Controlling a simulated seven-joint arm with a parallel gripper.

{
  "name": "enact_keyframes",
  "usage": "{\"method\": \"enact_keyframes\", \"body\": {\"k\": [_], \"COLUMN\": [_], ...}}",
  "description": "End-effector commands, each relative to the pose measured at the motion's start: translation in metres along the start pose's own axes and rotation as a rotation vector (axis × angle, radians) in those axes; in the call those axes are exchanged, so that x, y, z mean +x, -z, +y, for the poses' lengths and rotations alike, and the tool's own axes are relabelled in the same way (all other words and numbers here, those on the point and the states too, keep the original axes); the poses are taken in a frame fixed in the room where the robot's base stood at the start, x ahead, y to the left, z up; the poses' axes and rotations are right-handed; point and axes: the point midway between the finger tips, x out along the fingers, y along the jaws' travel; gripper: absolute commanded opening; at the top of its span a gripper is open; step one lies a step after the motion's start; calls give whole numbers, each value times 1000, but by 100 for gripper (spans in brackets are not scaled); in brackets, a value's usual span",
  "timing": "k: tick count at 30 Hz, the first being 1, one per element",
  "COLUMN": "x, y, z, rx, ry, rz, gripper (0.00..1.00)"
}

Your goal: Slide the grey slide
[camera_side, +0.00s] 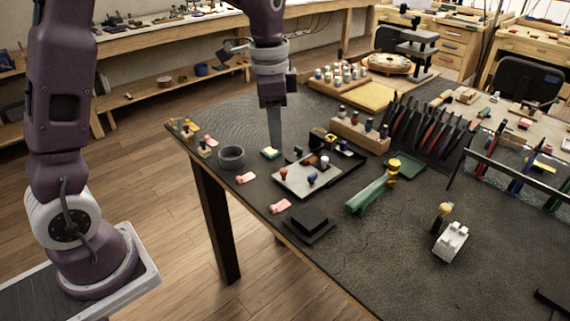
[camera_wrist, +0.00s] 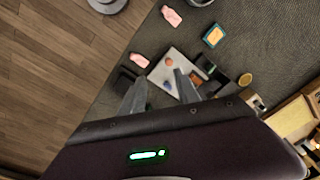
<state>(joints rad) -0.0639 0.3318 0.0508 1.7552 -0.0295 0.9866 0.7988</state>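A pale grey plate (camera_side: 292,184) lies on the dark table and carries small coloured knobs. They are an orange-red knob (camera_side: 283,172), a blue knob (camera_side: 312,179) and a pale grey-white knob (camera_side: 325,162), which may be the grey slide. My gripper (camera_side: 275,146) hangs pointing down above the table, behind and left of the plate, touching nothing that I can see. In the wrist view my gripper (camera_wrist: 161,86) is open and empty. The plate (camera_wrist: 158,74), orange knob (camera_wrist: 168,61) and blue knob (camera_wrist: 167,85) show between its fingers; the right finger hides part of the plate.
A black tray (camera_side: 346,170) adjoins the plate. Around it are a dark ring (camera_side: 231,157), pink pieces (camera_side: 280,206), a black stepped block (camera_side: 309,223), a yellow-topped block (camera_side: 271,153) and a green-handled tool (camera_side: 370,193). A plier rack (camera_side: 425,133) stands farther right.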

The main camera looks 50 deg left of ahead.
Motion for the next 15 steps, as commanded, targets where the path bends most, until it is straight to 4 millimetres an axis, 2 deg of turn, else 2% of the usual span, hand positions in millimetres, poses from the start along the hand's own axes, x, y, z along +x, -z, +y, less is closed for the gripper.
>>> {"method": "enact_keyframes", "body": {"k": [1, 5, 15], "x": [18, 42, 101], "y": [6, 14, 12], "z": [-10, -23, -21], "rx": [37, 105, 116], "ry": [-19, -43, -49], "rz": [-23, -50, -55], "gripper": [39, 39, 39]}}
